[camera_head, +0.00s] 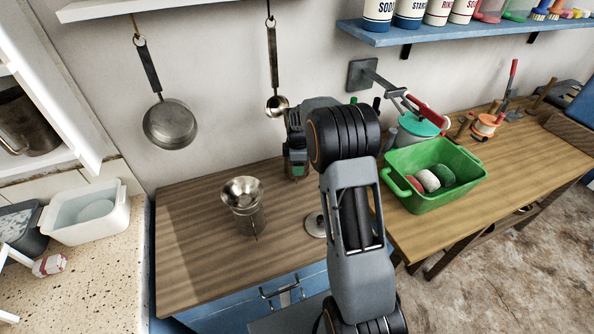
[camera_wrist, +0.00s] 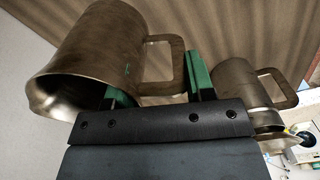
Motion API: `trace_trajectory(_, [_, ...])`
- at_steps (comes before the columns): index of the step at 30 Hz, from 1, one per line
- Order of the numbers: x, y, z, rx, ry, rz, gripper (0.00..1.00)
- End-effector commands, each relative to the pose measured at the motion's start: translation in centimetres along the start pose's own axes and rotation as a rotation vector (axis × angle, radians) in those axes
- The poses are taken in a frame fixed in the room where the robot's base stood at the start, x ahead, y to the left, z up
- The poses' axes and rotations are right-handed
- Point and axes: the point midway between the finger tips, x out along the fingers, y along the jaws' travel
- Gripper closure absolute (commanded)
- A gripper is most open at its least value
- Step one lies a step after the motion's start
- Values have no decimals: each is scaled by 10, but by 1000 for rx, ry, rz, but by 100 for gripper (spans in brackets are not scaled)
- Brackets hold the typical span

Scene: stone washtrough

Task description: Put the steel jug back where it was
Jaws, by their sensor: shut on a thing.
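The steel jug (camera_wrist: 90,50) is large in the wrist view, brownish-grey with a bright inside and a squared handle. My gripper (camera_wrist: 158,88) is shut on it at the handle side. One green finger is partly hidden at the jug's wall and the other is beside the handle. The jug's open mouth points down in that picture. In the head view my gripper (camera_head: 297,168) is over the back of the wooden counter, and I cannot make out the held jug there. Whether it touches the counter is unclear.
A second metal jug (camera_head: 249,221) with a funnel (camera_head: 242,190) on top stands on the counter (camera_head: 190,240). It also shows in the wrist view (camera_wrist: 240,88). A green tub (camera_head: 432,195) stands right of my arm. A pan (camera_head: 170,124) and ladle (camera_head: 277,104) hang behind.

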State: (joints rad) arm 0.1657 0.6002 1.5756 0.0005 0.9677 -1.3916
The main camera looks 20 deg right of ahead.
Motion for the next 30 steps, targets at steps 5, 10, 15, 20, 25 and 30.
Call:
trace_trajectory(5, [18,2,-1,0,-1,-4,100])
trace_trajectory(10, [33,2,-1,0,0,0,100])
trace_trajectory(15, [33,2,-1,0,0,1,100])
trace_trajectory(20, [37,2,-1,0,0,1,100])
trace_trajectory(25, [36,2,-1,0,0,-1,37])
trace_trajectory(30, [36,2,-1,0,0,-1,26])
